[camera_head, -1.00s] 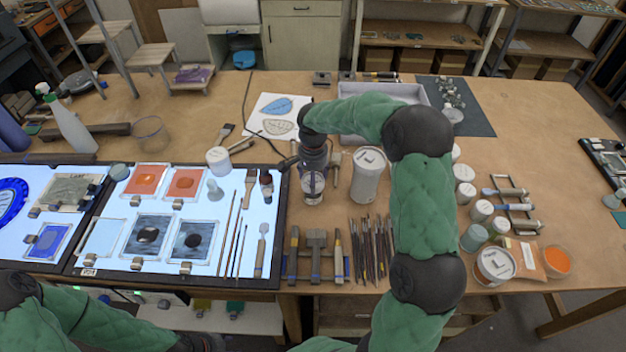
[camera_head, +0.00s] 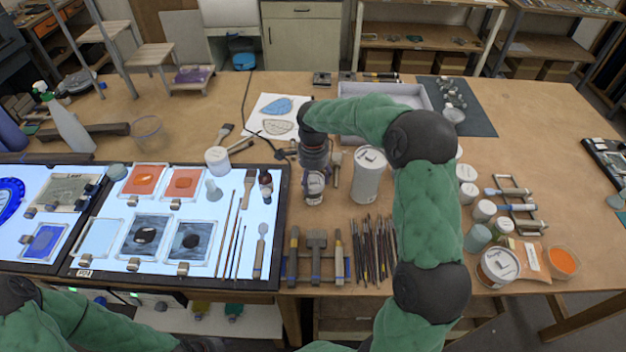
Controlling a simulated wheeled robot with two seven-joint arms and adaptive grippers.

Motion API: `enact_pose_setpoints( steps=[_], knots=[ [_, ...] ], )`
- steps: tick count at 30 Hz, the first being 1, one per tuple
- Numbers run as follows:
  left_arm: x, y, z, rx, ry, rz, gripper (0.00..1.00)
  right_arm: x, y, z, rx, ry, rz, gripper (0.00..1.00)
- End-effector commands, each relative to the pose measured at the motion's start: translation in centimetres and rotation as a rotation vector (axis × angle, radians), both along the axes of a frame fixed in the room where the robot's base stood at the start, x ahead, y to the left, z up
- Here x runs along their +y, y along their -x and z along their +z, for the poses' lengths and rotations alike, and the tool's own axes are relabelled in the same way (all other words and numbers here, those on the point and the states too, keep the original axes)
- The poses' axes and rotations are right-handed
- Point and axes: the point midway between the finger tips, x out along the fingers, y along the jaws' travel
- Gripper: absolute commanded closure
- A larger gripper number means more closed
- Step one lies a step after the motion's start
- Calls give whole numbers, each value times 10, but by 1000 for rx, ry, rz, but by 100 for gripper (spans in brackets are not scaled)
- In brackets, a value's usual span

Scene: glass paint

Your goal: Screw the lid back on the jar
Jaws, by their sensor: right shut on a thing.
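A small jar (camera_head: 314,188) with a pale label stands on the wooden table, just right of the light panel. My right gripper (camera_head: 314,171) points down directly over the jar and is shut at its top. The lid is hidden by the gripper, and its seating on the rim cannot be made out. The fingertips are small and dark, hard to separate from the jar's top.
A tall white canister (camera_head: 369,176) stands close right of the jar. A small dark bottle (camera_head: 265,185) and a white tub (camera_head: 217,160) are to the left. Tools on a rack (camera_head: 316,258) and several brushes (camera_head: 374,250) lie in front.

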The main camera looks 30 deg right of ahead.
Motion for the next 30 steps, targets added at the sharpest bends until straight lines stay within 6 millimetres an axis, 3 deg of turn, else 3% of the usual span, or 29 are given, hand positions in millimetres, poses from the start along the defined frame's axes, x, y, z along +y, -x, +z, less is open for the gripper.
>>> enact_pose_setpoints(
  steps=[7, 8, 10, 11, 30],
  knots=[
    [0, 0, 0, 0, 0, 0, 60, 1, 1, -1, 3, -1, -14, 55],
    [0, 0, 0, 0, 0, 0, 60, 1, 1, -1, 3, -1, -13, 27],
    [0, 0, 0, 0, 0, 0, 60, 0, 1, -1, 3, -1, -13, 7],
    [0, 0, 0, 0, 0, 0, 60, 0, 1, -1, 2, -1, -13, 5],
    [0, 0, 0, 0, 0, 0, 60, 0, 0, 0, 0, 0, -12, 0]
  ],
)
